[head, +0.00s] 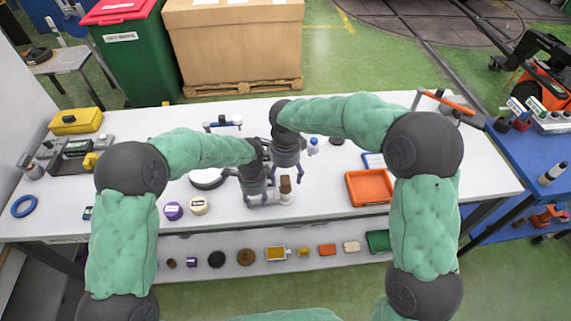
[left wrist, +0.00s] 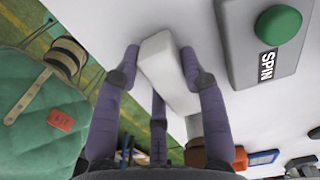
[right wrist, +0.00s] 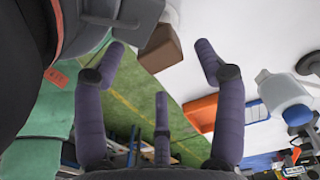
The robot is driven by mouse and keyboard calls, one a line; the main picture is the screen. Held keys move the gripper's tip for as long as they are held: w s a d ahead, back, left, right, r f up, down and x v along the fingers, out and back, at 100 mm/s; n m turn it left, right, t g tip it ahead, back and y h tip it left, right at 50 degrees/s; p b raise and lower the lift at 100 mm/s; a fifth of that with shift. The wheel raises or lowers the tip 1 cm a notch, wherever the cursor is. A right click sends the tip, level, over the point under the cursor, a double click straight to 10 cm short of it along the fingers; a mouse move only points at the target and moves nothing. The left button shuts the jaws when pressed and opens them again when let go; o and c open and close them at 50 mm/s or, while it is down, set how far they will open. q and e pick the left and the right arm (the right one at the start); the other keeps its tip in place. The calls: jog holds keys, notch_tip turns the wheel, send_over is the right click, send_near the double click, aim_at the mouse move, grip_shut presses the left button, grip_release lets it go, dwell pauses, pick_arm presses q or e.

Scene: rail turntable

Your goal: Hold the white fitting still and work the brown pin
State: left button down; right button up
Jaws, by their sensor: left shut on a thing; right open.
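The white fitting (head: 287,198) lies near the table's front edge, and the brown pin (head: 285,184) stands up from it. My left gripper (head: 262,201) is shut on the fitting's left part. In the left wrist view, the white bar of the fitting (left wrist: 168,72) sits between its fingers. The brown pin shows there at the lower right (left wrist: 218,132). My right gripper (head: 286,176) is open, just above and behind the pin.
An orange tray (head: 370,187) lies to the right. Purple (head: 173,211) and cream (head: 198,206) round pieces lie to the left. A grey box with a green SPIN button (left wrist: 278,24) is near my left gripper. A white bottle with a blue cap (right wrist: 285,95) stands behind right.

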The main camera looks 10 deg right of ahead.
aim_at(286, 180)
jog(key=shift+f, duration=2.85)
jog(key=shift+r, duration=0.1)
jog(key=c, duration=1.4)
